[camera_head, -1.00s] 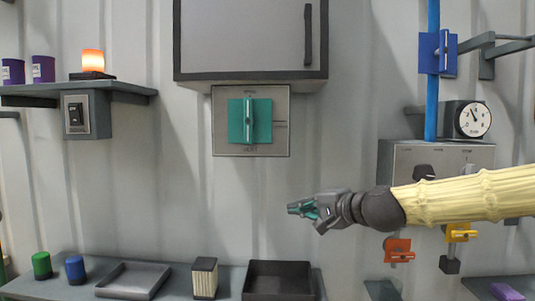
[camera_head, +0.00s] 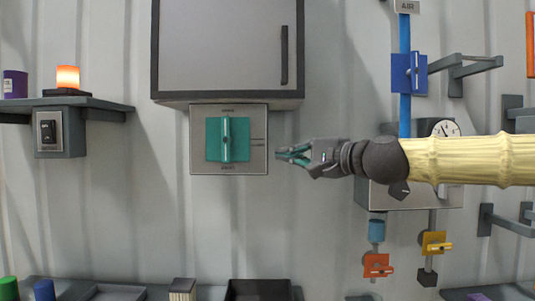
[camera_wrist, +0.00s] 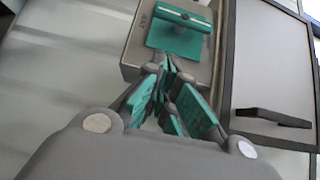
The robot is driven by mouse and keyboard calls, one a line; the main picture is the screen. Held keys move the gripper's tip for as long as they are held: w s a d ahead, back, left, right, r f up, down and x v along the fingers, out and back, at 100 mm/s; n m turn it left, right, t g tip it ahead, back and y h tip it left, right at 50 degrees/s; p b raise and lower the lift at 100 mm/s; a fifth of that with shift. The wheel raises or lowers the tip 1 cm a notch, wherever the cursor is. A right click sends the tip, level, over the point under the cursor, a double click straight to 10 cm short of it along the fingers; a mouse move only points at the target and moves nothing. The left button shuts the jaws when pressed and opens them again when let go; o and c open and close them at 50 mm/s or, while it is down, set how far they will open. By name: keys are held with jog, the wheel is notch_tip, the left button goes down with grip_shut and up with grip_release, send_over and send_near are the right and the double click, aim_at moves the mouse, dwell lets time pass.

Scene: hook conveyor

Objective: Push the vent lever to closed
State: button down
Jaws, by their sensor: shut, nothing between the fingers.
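I see no contact with the lever.
A grey cabinet (camera_head: 225,45) with a dark handle hangs directly above the panel. A blue valve plate (camera_head: 402,75) on a blue pipe is to the right. A shelf with a lit orange lamp (camera_head: 68,78) is on the left. The wall below the panel is clear.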

aim_at(226, 140)
jog(key=p+x, duration=0.2)
jog(key=x, duration=0.7)
jog(key=shift+w+a, duration=0.15)
jog(key=a+p, duration=0.1)
jog(key=a, duration=0.2)
jog(key=shift+p, duration=0.3)
jog(key=shift+a+f, duration=0.1)
jog(key=shift+a, duration=0.45)
jog(key=shift+w, duration=0.1)
jog(key=shift+d+f+b, duration=0.1)
jog(key=shift+f+b, duration=0.1)
jog(key=shift+b, duration=0.25)
jog(key=shift+b, duration=0.35)
